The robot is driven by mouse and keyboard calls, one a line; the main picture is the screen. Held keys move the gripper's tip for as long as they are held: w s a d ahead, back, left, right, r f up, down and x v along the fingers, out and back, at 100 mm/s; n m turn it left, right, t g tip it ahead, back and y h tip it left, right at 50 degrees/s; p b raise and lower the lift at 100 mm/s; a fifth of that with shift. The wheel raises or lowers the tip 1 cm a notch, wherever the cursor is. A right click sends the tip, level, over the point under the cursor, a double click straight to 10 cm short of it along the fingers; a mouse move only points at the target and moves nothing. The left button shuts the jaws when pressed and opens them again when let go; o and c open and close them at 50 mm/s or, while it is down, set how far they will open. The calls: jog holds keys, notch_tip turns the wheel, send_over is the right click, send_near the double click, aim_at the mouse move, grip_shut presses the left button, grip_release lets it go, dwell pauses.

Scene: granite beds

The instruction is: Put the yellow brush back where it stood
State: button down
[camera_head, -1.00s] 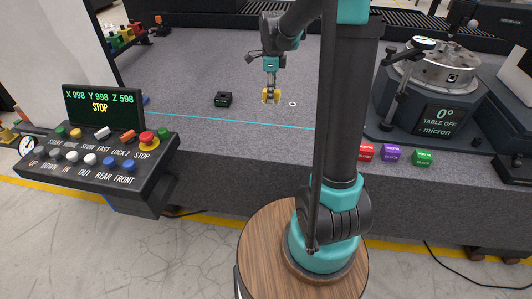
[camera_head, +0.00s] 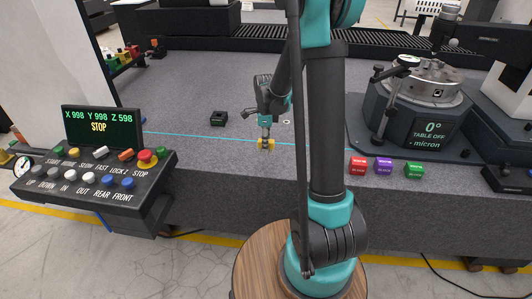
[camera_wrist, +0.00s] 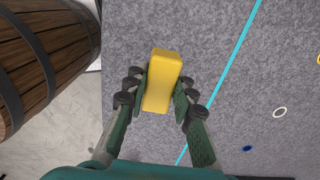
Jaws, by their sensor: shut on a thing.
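The yellow brush (camera_head: 266,144) is held in my gripper (camera_head: 266,138) over the front part of the grey granite bed (camera_head: 225,168), on the near side of the cyan line. In the wrist view the brush (camera_wrist: 162,80) shows as a plain yellow block between the two dark green fingers of my gripper (camera_wrist: 157,92), which are shut on its sides. Its underside is hidden, and I cannot tell whether it touches the bed. A white ring mark (camera_head: 286,122) lies on the bed beyond the line, slightly right of the brush; it also shows in the wrist view (camera_wrist: 280,112).
A small black block (camera_head: 219,118) sits left of my gripper. Red (camera_head: 358,166), purple (camera_head: 384,167) and green (camera_head: 414,170) blocks line the front edge at right, before a round rotary table (camera_head: 428,85). A button console (camera_head: 95,172) stands at front left.

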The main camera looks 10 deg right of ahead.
jog(key=shift+f, duration=2.45)
jog(key=shift+f, duration=0.1)
jog(key=c, duration=1.3)
grip_release()
